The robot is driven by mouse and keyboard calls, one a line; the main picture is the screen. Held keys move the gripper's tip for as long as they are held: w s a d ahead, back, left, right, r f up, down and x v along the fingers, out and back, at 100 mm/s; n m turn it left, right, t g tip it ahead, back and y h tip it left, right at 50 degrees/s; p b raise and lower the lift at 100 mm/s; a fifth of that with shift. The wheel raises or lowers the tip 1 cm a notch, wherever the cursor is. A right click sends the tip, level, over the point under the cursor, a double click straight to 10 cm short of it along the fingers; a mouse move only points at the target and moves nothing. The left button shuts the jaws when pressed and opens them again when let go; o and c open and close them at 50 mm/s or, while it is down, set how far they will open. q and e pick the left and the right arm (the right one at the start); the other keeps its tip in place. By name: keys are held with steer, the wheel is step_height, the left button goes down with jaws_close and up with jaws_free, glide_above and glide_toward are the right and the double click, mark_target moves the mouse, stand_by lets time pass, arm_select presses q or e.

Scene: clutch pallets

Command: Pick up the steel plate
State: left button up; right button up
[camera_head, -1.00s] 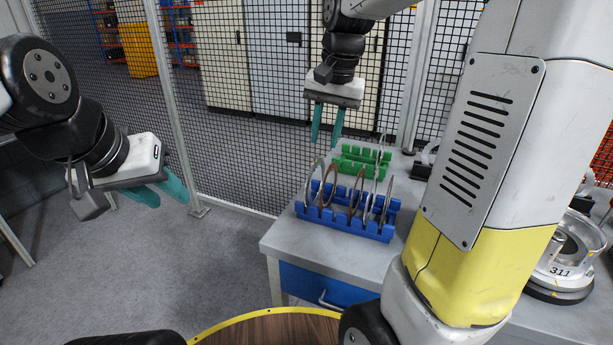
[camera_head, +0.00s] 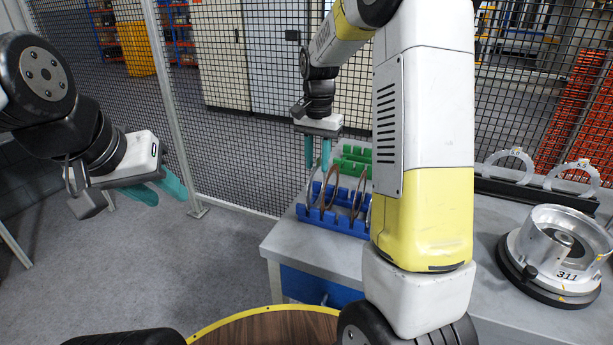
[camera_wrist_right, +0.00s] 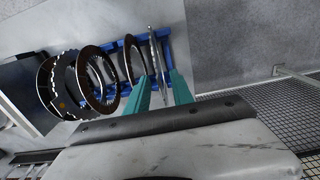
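The blue rack (camera_head: 345,222) stands on the grey table and holds several thin rings on edge. A bright steel plate (camera_wrist_right: 157,62) stands at the rack's end in the right wrist view; in the head view it is a thin ring at the rack's left end, partly hidden. Brown-faced plates (camera_wrist_right: 103,78) stand beside it. My right gripper (camera_head: 317,165) is directly above that left end, pointing down. Its teal fingers are apart, one on each side of the steel plate, with gaps showing. My left gripper (camera_head: 162,192) hangs away from the table, its fingers apart and empty.
A green rack (camera_head: 355,155) stands behind the blue one. A metal drum marked 311 (camera_head: 556,245) and a dark stand with pale rings (camera_head: 540,190) are on the right of the table. Mesh fencing (camera_head: 240,160) runs behind. My right arm hides part of the racks.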

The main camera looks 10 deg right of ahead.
steer(key=shift+f, duration=0.2)
jaws_close()
stand_by(1.3)
